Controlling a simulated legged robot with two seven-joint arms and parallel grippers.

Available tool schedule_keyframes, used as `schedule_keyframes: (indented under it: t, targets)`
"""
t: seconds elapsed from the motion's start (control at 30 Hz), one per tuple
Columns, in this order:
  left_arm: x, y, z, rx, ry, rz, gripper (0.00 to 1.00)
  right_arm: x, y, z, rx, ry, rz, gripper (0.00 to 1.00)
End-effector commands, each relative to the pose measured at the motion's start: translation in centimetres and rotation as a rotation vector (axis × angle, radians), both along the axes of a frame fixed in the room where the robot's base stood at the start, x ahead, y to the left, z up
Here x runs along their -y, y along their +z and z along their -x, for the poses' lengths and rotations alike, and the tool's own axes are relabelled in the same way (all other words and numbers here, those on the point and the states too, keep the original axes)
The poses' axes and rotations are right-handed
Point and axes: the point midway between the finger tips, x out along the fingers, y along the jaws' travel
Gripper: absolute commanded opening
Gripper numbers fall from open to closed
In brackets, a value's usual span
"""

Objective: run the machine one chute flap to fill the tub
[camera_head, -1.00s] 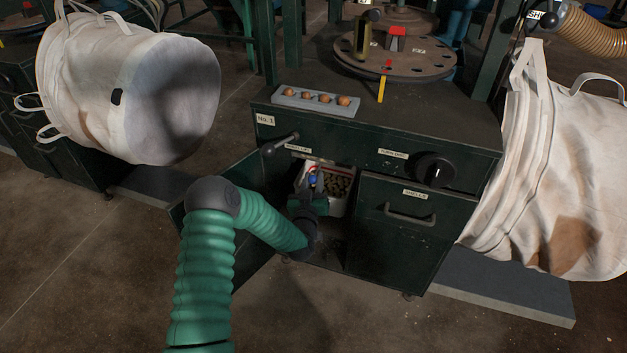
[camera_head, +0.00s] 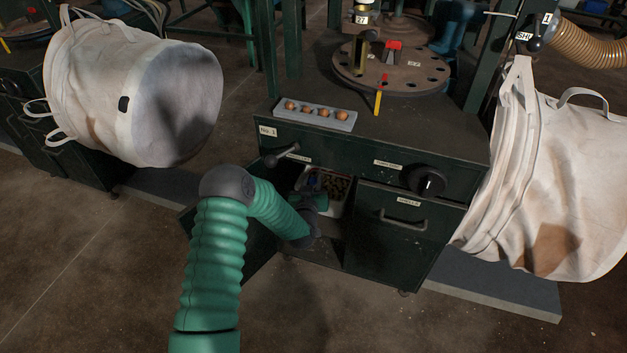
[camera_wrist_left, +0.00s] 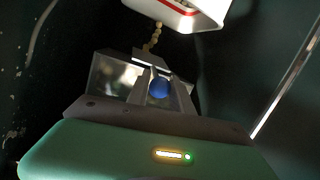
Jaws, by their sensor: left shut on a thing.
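In the head view my left arm reaches into the open compartment of the green machine (camera_head: 375,145), where a white tub (camera_head: 336,208) with dark brownish contents stands. The left gripper's green body shows there, but its fingers are hidden. In the left wrist view my left gripper (camera_wrist_left: 159,78) is shut on a small blue ball (camera_wrist_left: 160,89). A pale beaded chain (camera_wrist_left: 154,38) rises from just behind the fingers toward the red-striped white tub (camera_wrist_left: 185,14). I cannot tell whether the ball joins the chain. The chute flap is not clearly visible. My right gripper is not in view.
The compartment door (camera_head: 248,245) stands open at left. Bulk bags (camera_head: 560,190) flank the machine.

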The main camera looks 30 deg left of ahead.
Motion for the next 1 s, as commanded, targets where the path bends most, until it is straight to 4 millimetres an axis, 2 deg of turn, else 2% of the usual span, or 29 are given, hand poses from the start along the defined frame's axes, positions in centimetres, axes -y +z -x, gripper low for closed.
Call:
schedule_keyframes:
  t: [0.03, 0.17, 0.2, 0.47, 0.57, 0.67, 1.0]
  targets:
    - [-0.1, -0.1, 0.1, -0.002, 0.003, 0.0, 0.29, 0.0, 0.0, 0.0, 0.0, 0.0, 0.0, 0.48]
    - [-0.1, -0.1, 0.1, -0.001, 0.002, 0.0, 0.46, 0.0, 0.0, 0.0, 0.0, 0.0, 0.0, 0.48]
    - [-0.1, -0.1, 0.1, 0.0, 0.002, 0.0, 0.48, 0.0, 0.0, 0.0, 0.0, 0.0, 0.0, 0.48]
    - [0.0, 0.1, 0.1, 0.0, 0.001, 0.0, 0.48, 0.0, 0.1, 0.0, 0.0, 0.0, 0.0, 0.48]
    - [0.4, 0.3, 0.8, -0.002, 0.0, 0.001, 0.48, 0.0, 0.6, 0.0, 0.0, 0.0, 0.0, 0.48]
    - [1.2, 1.0, 2.4, -0.002, -0.001, 0.001, 0.48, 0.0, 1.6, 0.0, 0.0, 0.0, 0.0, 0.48]
    - [5.3, 2.7, 11.2, -0.005, -0.002, 0.002, 0.48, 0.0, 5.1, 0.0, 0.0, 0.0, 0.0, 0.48]
